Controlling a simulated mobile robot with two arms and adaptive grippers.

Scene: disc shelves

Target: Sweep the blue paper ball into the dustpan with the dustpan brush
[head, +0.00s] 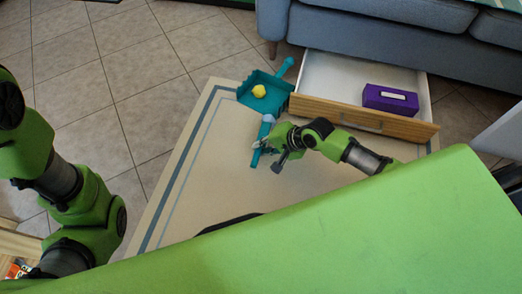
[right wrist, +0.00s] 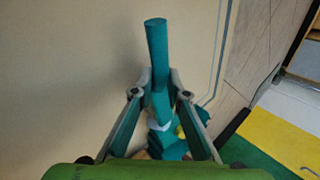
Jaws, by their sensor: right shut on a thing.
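The teal dustpan (head: 250,101) lies at the far end of the pale mat, its handle pointing up and right. A yellow ball (head: 259,91) sits in it. The teal brush (head: 265,130) lies just before the pan's near edge, and its handle also shows in the right wrist view (right wrist: 157,55). My right gripper (head: 262,146) is shut on the brush handle. A small pale blue patch (head: 268,118) shows between brush and pan; I cannot tell whether it is the blue paper ball or part of the brush. My left gripper is out of view.
An open drawer (head: 365,115) holding a purple box (head: 390,99) stands right of the dustpan. A grey-blue sofa (head: 365,32) is behind it. The mat (head: 205,165) left of the brush is clear. Tiled floor (head: 130,80) lies beyond its left edge.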

